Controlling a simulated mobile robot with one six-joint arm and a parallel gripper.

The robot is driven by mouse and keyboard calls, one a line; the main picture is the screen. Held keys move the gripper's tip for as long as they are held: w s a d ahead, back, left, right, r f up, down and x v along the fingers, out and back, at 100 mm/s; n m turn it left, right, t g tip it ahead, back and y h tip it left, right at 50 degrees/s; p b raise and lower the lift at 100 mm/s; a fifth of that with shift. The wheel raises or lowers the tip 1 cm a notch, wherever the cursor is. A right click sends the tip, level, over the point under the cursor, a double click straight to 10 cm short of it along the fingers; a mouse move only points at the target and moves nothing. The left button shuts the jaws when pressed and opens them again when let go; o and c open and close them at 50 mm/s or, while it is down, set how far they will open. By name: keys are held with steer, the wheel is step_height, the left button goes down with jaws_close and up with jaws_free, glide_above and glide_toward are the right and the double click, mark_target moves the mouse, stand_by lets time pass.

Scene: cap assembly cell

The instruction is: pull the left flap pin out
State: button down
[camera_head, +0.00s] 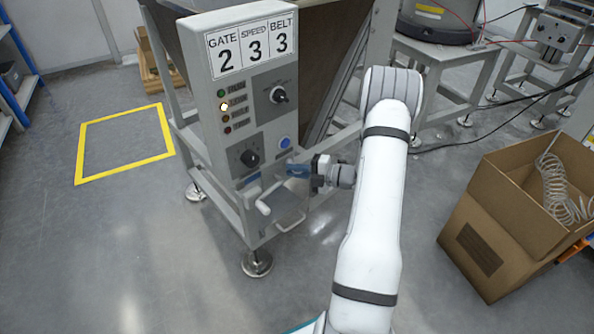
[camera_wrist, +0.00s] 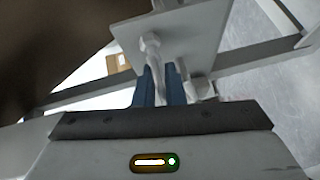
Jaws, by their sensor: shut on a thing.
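My gripper (camera_head: 298,170) is at the front right side of the grey control cabinet, just below its blue button. In the wrist view its two blue fingers (camera_wrist: 161,85) are closed on a pale metal pin (camera_wrist: 151,42). The pin's rounded end shows above the fingers, against a grey plate (camera_wrist: 195,32). Its lower part is hidden between the fingers. In the head view my gripper hides the pin, so I cannot tell how deep it sits.
The control cabinet (camera_head: 213,105) carries knobs, lamps and a sign reading 2 3 3. A pale handle (camera_head: 262,207) sticks out low on its frame. An open cardboard box (camera_head: 485,250) stands at right.

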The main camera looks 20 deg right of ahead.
steer(key=shift+s+f, duration=0.15)
steer(key=shift+s+d+p, duration=0.15)
steer(key=shift+s+p, duration=0.45)
steer(key=shift+p, duration=0.4)
steer(key=shift+s+f+p, duration=0.2)
steer(key=shift+s+p, duration=0.1)
steer(key=shift+s, duration=0.15)
steer(key=c, duration=1.6)
jaws_free()
steer(key=shift+d, duration=0.1)
steer(key=shift+r, duration=0.1)
